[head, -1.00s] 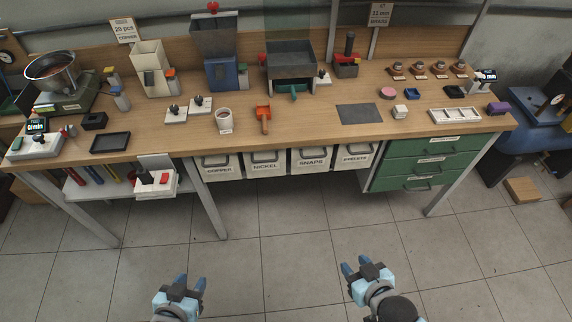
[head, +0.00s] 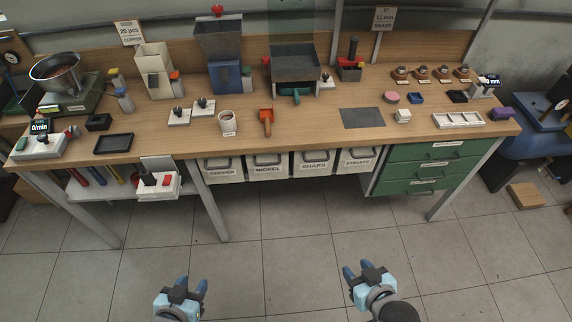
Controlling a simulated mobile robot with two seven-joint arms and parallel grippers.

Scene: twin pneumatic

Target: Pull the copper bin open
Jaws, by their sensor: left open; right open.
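The copper bin (head: 222,172) is a white bin with a dark handle and a COPPER label. It hangs under the workbench top, the leftmost in a row of bins, and looks pushed in like its neighbours. My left gripper (head: 192,284) is open and empty, low in the picture, over the floor and well short of the bin. My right gripper (head: 357,268) is open and empty, further right, also over the floor and apart from everything.
The nickel bin (head: 268,168), snaps bin (head: 313,165) and eyelets bin (head: 357,160) sit right of the copper bin. A table leg (head: 207,203) stands just left of it. Green drawers (head: 425,168) are at the right. The floor (head: 275,230) in front is clear.

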